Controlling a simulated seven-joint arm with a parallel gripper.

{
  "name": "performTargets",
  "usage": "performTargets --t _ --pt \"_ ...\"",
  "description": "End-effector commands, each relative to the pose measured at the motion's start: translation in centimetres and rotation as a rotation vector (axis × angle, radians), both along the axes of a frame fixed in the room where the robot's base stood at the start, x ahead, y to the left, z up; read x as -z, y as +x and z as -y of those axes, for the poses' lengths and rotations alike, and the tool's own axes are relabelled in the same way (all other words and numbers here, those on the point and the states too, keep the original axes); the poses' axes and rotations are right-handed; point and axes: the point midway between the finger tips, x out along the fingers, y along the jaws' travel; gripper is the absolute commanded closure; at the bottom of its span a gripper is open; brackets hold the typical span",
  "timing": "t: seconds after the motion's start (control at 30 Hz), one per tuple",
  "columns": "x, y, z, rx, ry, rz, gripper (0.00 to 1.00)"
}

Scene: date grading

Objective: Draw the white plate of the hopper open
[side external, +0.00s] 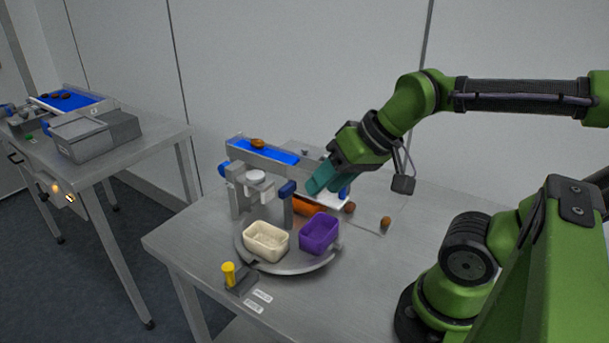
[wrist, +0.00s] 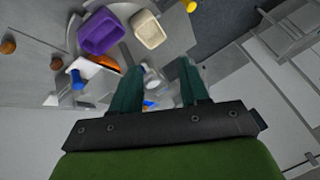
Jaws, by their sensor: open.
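My gripper (side external: 318,183) is teal-fingered and open, hanging above the right end of the blue-belted unit; the wrist view shows its two fingers (wrist: 162,68) apart with nothing held between them. In the wrist view a white panel (wrist: 97,70) with a blue cylinder (wrist: 77,79) lies left of the left finger. I cannot tell for certain which white part is the hopper's plate, or whether it is drawn. No contact with the fingers is visible.
A cream tub (side external: 266,240) and a purple tub (side external: 319,233) stand on a round grey turntable (side external: 285,267). A grey stand with a white round head (side external: 256,176) is behind them. A yellow knob (side external: 229,273) is at the front. Brown dates (side external: 386,222) lie at right.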

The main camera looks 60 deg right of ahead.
Motion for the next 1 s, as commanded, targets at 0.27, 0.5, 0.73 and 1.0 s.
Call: performTargets --t 0.27,0.5,0.73,1.0 --pt "-0.2 4.8 7.4 0.178 -0.018 -0.236 0.55" --pt "-1.2 6.7 16.6 0.361 -0.047 -0.537 0.55" --pt "-3.1 6.0 17.8 0.407 -0.043 -0.634 0.55" --pt "0.3 5.7 17.6 0.401 -0.038 -0.647 0.55"
